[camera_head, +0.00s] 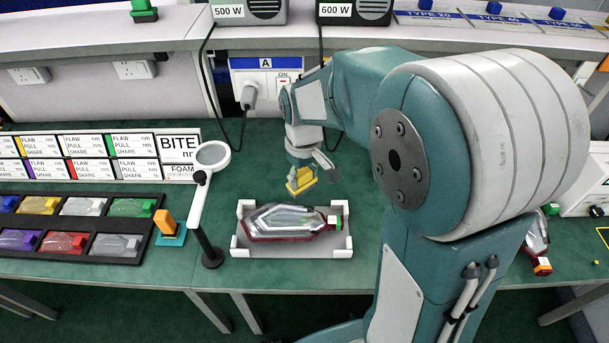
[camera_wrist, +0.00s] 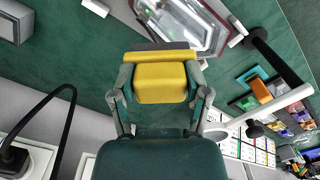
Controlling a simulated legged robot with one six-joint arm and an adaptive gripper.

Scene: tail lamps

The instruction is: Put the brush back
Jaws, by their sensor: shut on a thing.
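My gripper (camera_head: 304,170) is shut on a yellow block-shaped thing, which I take to be the brush (camera_head: 300,183). In the wrist view the brush (camera_wrist: 160,82) sits between the two fingers, with a dark grey-brown strip along its far edge. The gripper holds it above the green bench, behind the white tray (camera_head: 292,252). A tail lamp (camera_head: 290,222) with a clear lens and dark red rim lies in the tray. The lamp also shows in the wrist view (camera_wrist: 205,25), beyond the brush. I cannot tell which spot belongs to the brush.
A magnifier on a black stand (camera_head: 211,257) rises left of the tray. An orange block on a teal base (camera_head: 166,238) and a black rack (camera_head: 75,245) of coloured pieces stand further left. A plug with a black cable (camera_head: 248,95) is behind my gripper.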

